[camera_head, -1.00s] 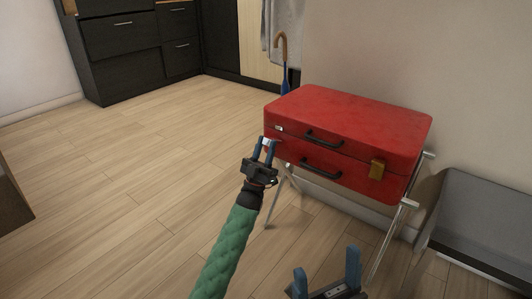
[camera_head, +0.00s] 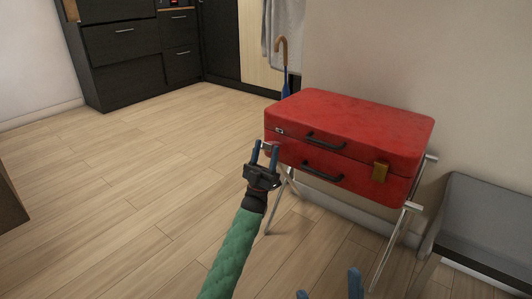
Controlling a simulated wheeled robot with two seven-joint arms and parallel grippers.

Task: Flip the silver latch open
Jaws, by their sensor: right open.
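A red suitcase (camera_head: 345,135) lies closed on a folding metal stand at the right. A small silver latch part (camera_head: 280,131) shows near the left end of its front face, and a gold latch (camera_head: 380,171) near the right end. My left gripper (camera_head: 265,146) is at the suitcase's front left corner, just below and left of the silver latch. Its blue fingers are apart and partly hide that corner. I cannot tell whether they touch the latch or whether it is flipped. My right gripper (camera_head: 328,284) is open at the bottom edge, mostly out of frame.
Two black handles (camera_head: 325,139) are on the suitcase front. The metal stand legs (camera_head: 388,250) stand below it. A grey bench (camera_head: 485,225) is at the right, a blue umbrella (camera_head: 285,75) behind the suitcase. The wooden floor at left is clear.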

